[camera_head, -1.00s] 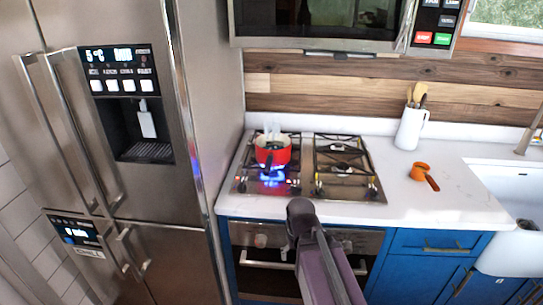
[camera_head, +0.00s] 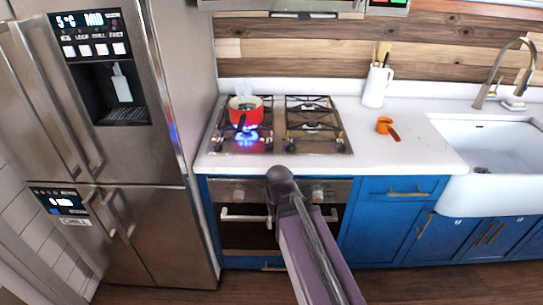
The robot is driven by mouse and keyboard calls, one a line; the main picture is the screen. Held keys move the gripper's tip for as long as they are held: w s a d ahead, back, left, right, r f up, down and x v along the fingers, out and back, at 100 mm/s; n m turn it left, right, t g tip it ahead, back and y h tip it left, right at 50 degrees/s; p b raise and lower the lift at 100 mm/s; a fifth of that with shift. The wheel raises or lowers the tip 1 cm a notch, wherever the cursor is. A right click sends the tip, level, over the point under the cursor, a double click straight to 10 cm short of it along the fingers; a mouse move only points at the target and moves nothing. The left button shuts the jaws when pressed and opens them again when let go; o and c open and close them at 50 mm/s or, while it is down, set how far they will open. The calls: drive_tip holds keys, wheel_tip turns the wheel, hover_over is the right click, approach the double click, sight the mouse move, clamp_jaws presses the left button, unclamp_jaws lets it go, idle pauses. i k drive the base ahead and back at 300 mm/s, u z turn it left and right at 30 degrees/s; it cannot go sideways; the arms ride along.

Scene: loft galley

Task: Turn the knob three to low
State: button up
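The gas cooktop (camera_head: 313,139) is set in the white counter, with small dark knobs along its front edge. Two of them are a knob (camera_head: 291,147) right of centre and a knob (camera_head: 343,147) at the right end. Their settings are too small to read, and I cannot tell which is knob three. My arm rises from the bottom of the view in front of the oven. My gripper cannot be made out; the arm hides that area.
The oven (camera_head: 240,235) below has its own knobs (camera_head: 317,193) and a bar handle. A steel fridge (camera_head: 150,225) stands at the left. Wooden floor is visible below.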

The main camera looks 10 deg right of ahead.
sight(269, 147)
drive_tip(key=u, duration=0.3)
drive_tip(key=k, duration=0.25)
drive_tip(key=z, duration=0.8)
drive_tip(key=i, duration=0.55)
drive_tip(key=u, duration=0.5)
